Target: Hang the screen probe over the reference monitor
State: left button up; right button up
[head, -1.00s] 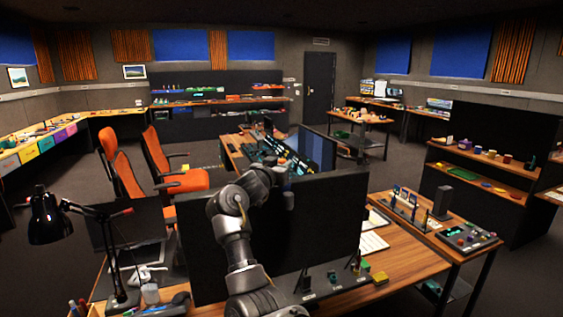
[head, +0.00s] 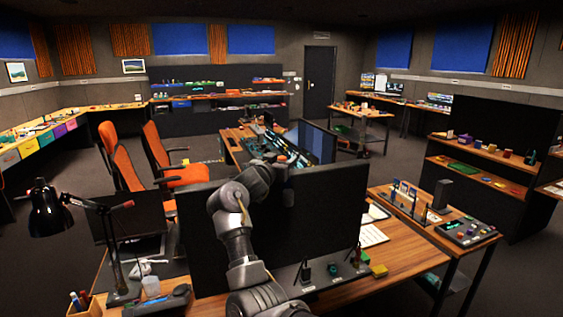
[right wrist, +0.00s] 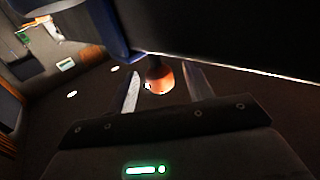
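The large dark monitor (head: 325,215), which I take as the reference monitor, stands on the near desk. My right arm reaches over it from the front. My right gripper (head: 281,164) is at its top edge, partly hidden by the wrist. In the right wrist view an orange rounded body (right wrist: 160,76), likely the probe, shows between the fingers (right wrist: 162,82), with dark gaps on both sides. The monitor's edge runs close above. My left gripper is not visible.
A black desk lamp (head: 48,212) and a laptop (head: 128,225) are at the left. Small devices (head: 335,268) stand before the monitor. A side table (head: 420,220) with a control panel (head: 467,232) is at the right. Another monitor (head: 317,142) stands behind.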

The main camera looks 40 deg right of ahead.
jog(key=shift+f, duration=0.1)
jog(key=shift+s+a+f+b, duration=0.1)
jog(key=shift+s+a+b, duration=0.05)
jog(key=shift+a+b, duration=0.2)
jog(key=b+v, duration=0.3)
jog(key=v, duration=0.7)
jog(key=shift+r, duration=0.25)
